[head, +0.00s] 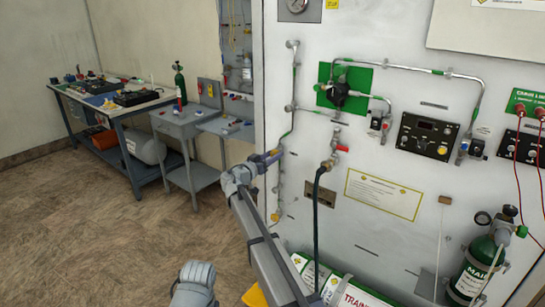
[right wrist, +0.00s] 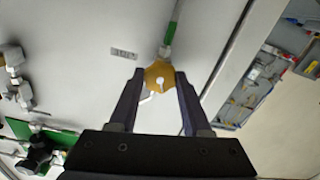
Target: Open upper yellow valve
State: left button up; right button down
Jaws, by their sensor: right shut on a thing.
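The upper yellow valve shows in the right wrist view as a yellow knob (right wrist: 158,73) with a pale centre, on a pipe with a green section. My right gripper (right wrist: 160,80) has one dark finger on each side of this knob and is shut on it. In the head view my right gripper (head: 274,155) reaches the vertical pipe at the left part of the white panel. A lower yellow knob (head: 276,216) sits further down the same panel edge.
A red-handled valve (head: 342,149) with a black hose (head: 316,215) hangs to the right of my right gripper. A green plate (head: 345,82) with a black regulator is above. A grey side table (head: 180,122) and a workbench stand at the left, with open floor before them.

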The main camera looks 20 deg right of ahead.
jog(key=n, duration=0.4)
jog(key=shift+n, duration=0.3)
jog(key=n, duration=2.6)
jog(key=shift+f, duration=0.25)
jog(key=shift+n, duration=0.3)
jog(key=shift+c, duration=1.8)
grip_release()
